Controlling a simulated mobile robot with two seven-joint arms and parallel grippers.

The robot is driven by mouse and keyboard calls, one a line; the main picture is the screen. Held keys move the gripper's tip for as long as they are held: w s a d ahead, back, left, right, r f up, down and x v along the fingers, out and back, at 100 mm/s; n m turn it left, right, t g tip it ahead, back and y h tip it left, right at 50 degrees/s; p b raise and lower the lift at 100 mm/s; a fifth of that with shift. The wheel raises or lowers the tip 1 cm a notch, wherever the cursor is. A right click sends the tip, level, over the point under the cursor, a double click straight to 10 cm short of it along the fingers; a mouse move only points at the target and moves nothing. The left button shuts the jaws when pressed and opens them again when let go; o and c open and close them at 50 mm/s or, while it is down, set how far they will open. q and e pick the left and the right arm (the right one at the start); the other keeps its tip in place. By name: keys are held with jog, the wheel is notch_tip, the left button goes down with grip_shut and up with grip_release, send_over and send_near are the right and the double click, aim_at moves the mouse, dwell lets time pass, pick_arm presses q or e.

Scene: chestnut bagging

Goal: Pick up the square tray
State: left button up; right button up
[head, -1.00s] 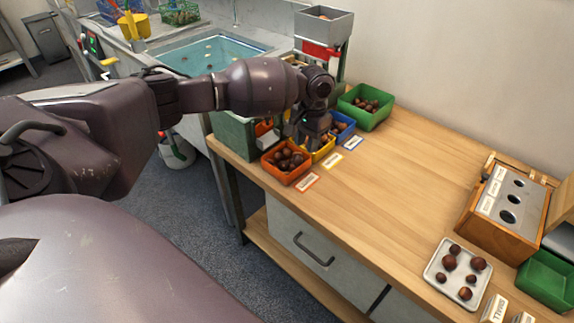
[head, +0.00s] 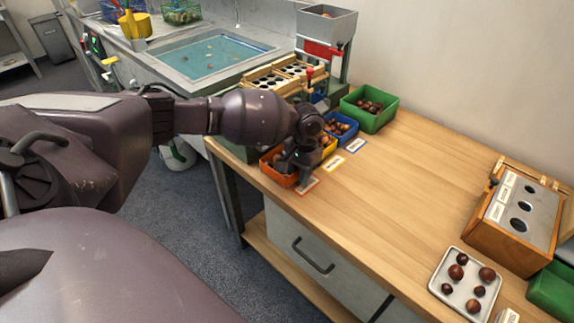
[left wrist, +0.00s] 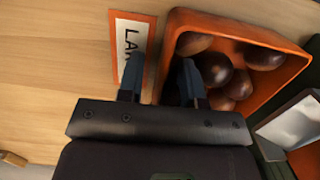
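A pale, roughly square tray (head: 435,280) with several chestnuts lies at the front right of the bench. A square orange bin (head: 268,163) stands at the bench's left end, partly hidden by my left gripper (head: 293,180). In the left wrist view the orange bin (left wrist: 283,43) holds several large brown chestnuts. There my left gripper (left wrist: 160,78) is open, with one finger over the label card (left wrist: 127,35) and the other over the bin's inside, the wall between them. I cannot tell whether the fingers touch the wall. My right gripper is not in view.
Yellow (head: 330,150), blue (head: 347,123) and green (head: 390,115) bins stand behind the orange one. A wooden box with round holes (head: 480,240) stands at the right beside another green bin (head: 545,290). The bench middle is clear.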

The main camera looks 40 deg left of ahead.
pick_arm(q)
jog(key=shift+r, duration=0.15)
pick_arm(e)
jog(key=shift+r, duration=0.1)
pick_arm(q)
grip_shut()
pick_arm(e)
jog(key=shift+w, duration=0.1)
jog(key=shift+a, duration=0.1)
